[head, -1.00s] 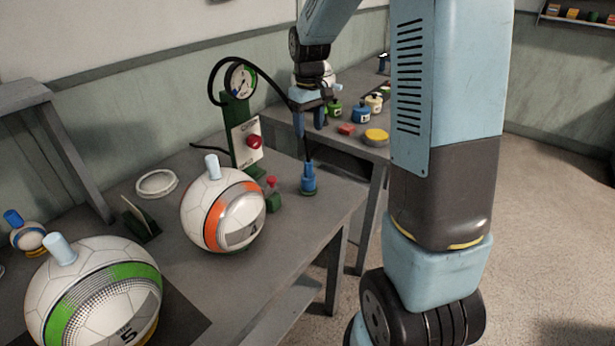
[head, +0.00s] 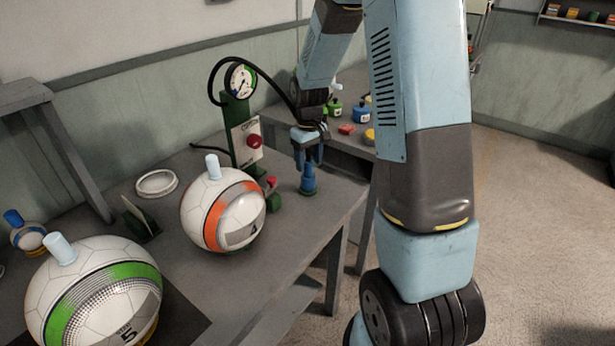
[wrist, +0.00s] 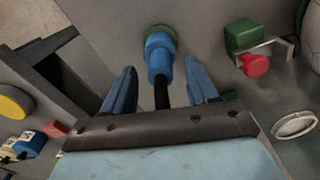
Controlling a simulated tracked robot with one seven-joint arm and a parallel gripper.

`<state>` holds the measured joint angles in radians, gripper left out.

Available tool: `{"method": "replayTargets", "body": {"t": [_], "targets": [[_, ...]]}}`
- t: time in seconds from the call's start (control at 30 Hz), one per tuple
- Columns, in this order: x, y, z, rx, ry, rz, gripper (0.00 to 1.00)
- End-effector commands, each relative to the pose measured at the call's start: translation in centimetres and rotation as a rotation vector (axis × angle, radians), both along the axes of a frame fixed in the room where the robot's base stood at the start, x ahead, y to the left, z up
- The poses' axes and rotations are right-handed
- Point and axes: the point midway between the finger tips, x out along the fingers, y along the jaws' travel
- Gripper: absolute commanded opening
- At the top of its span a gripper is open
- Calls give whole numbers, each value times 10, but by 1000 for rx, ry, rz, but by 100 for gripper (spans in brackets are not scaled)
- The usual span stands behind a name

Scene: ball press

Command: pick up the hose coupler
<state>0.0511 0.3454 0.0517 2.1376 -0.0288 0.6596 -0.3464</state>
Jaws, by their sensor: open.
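The blue hose coupler (head: 308,180) stands upright on a green base on the workbench, right of the orange-banded ball. In the wrist view the coupler (wrist: 158,55) lies ahead of and between my fingers, with the black hose running back from it under the gripper. My gripper (head: 309,158) is just above the coupler, pointing down, with blue fingers apart. In the wrist view my gripper (wrist: 165,90) is open and empty, with a gap between each finger and the coupler. The coupler's upper end is partly hidden by my fingers in the head view.
The orange-banded ball (head: 208,212) stands left of the coupler. Between them is a small green block with a red knob, seen in the wrist view (wrist: 256,65). The green gauge stand (head: 240,135) with its looping black hose is behind. A second table behind holds small containers.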

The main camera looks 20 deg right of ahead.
Motion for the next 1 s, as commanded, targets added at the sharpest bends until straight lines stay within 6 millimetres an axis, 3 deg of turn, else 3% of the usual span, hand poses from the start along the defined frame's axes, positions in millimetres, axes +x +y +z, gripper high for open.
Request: {"method": "replayTargets", "body": {"t": [0.2, 0.5, 1.0], "targets": [[-2, 0, -26, 0, 2, -1, 58], [-1, 0, -30, 0, -1, -1, 58], [-1, -1, -30, 0, -1, -1, 12]]}}
